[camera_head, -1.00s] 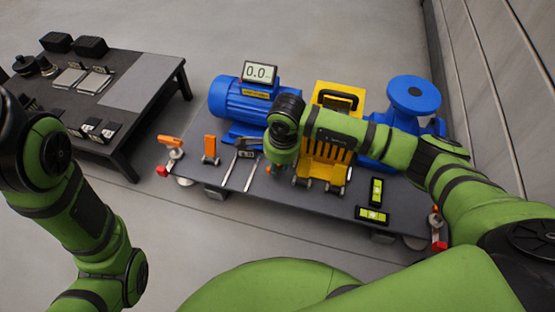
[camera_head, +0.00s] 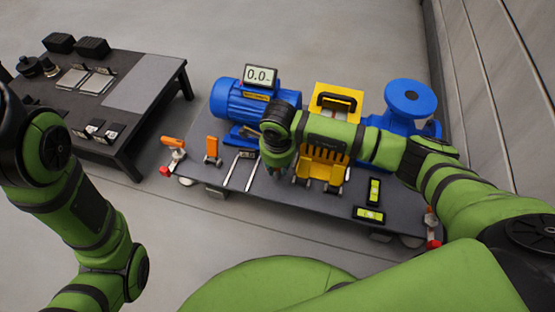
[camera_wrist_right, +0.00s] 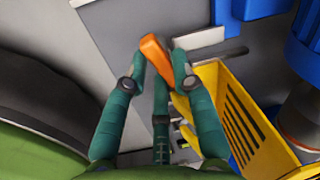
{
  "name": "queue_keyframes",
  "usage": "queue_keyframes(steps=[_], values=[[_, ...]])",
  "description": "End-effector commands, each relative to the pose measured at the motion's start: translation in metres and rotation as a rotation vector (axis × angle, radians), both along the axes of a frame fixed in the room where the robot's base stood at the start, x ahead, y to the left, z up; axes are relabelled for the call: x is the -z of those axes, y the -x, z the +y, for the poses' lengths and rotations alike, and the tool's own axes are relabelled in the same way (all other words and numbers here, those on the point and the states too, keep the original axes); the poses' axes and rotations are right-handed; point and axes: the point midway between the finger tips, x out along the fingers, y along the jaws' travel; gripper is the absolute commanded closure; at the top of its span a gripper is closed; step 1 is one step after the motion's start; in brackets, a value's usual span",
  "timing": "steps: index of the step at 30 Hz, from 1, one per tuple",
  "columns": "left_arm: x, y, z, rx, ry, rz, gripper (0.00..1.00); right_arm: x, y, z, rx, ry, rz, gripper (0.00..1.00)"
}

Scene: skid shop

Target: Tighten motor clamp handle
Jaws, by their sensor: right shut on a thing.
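The blue motor (camera_head: 238,101) stands on the left half of the dark skid (camera_head: 300,203). An orange handle (camera_wrist_right: 154,52) shows between the fingers of my right gripper (camera_wrist_right: 160,75) in the wrist view, and the fingers are shut on it. In the head view my right gripper (camera_head: 277,170) points down at the skid's near side, right of the motor's front, and hides the handle. Two other orange handles, one tilted (camera_head: 172,142) and one upright (camera_head: 212,147), stand left of it. My left gripper is out of view; only its arm shows.
A display reading 0.0 (camera_head: 260,75) sits above the motor. A yellow guard (camera_head: 335,98) and a blue pump (camera_head: 409,98) stand to the right. Calipers (camera_head: 230,170) and green levels (camera_head: 370,214) lie on the skid. A black table (camera_head: 143,80) stands at the left.

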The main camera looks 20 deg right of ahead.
Motion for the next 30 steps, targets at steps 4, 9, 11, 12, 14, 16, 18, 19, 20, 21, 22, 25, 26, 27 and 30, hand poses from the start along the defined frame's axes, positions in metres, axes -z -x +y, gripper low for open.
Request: queue_keyframes(steps=[4,9,11,12,14,16,18,19,20,21,22,25,26,27,30], values=[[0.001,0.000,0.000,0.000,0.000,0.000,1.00,-0.005,-0.012,-0.010,0.016,0.014,-0.032,1.00],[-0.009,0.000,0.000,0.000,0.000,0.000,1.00,-0.007,-0.011,-0.009,0.146,0.015,-0.030,1.00],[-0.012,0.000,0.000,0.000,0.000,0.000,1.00,-0.007,-0.011,-0.009,0.206,0.014,-0.030,1.00],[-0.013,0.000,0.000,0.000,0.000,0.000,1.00,-0.006,-0.011,-0.010,0.236,0.015,-0.030,1.00],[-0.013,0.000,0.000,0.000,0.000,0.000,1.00,-0.005,-0.011,-0.010,0.262,0.015,-0.029,1.00],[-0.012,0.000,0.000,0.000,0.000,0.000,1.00,-0.005,-0.011,-0.010,0.268,0.016,-0.029,1.00],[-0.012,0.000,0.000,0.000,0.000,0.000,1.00,-0.004,-0.011,-0.010,0.267,0.017,-0.029,1.00],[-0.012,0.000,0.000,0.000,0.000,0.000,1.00,-0.004,-0.011,-0.010,0.266,0.017,-0.029,1.00],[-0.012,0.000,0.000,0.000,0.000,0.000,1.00,-0.004,-0.011,-0.010,0.266,0.018,-0.029,1.00],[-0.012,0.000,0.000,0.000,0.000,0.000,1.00,-0.004,-0.011,-0.010,0.266,0.018,-0.029,0.62],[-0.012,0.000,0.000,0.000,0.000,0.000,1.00,-0.004,-0.011,-0.010,0.266,0.018,-0.029,0.55],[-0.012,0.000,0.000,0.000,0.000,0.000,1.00,-0.004,-0.011,-0.010,0.265,0.019,-0.028,0.53],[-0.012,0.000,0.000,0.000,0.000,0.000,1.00,-0.004,-0.011,-0.010,0.265,0.019,-0.028,0.53],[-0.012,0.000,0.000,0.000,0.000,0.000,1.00,-0.004,-0.011,-0.010,0.264,0.019,-0.028,0.53],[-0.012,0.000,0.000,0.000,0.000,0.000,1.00,-0.005,-0.011,-0.010,0.264,0.018,-0.029,0.53]])
